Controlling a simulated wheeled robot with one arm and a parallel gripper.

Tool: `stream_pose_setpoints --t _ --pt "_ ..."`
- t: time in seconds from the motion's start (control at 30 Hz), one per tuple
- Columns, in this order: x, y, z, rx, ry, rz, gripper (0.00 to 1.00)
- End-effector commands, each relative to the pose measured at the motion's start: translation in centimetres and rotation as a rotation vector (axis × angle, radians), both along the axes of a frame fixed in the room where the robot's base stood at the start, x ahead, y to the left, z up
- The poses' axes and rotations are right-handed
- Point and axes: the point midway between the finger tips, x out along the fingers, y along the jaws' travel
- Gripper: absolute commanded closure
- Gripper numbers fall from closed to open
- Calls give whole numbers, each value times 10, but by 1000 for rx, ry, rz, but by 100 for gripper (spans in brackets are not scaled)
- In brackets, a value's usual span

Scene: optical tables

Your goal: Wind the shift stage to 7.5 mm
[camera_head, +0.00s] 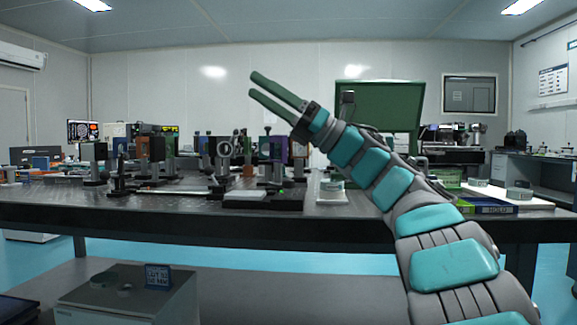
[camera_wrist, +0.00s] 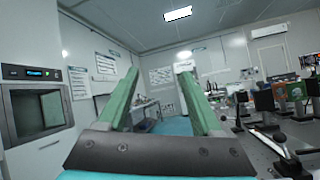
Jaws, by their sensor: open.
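My gripper (camera_head: 254,84) is raised in the air above the optical table (camera_head: 60,192), its two green fingers apart and pointing up and left. It is empty and well clear of everything on the table. In the wrist view the open fingers (camera_wrist: 158,75) frame only the far wall and room. Several dark optical mounts stand on the table, and a low black stage-like unit (camera_head: 264,198) lies near the front edge. I cannot tell which device is the shift stage, and no scale or knob reading is legible.
A blue tray (camera_head: 486,208) and a green tray (camera_head: 447,178) are at the right. A large green panel (camera_head: 395,95) rises behind my arm. A grey box (camera_head: 125,300) sits low in front. The air around my gripper is free.

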Motion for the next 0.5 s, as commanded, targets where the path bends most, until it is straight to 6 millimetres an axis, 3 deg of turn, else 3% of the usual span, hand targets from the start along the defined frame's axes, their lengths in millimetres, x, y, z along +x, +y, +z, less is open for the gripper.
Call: stream_pose_setpoints --t 0.13,0.3,0.4,0.5 --pt "54 -31 -76 -254 -92 -303 33" --pt "91 -76 -148 -501 -175 -512 33" --pt "101 -95 -175 -589 -198 -569 33" --pt "106 -102 -187 -629 -209 -592 33"
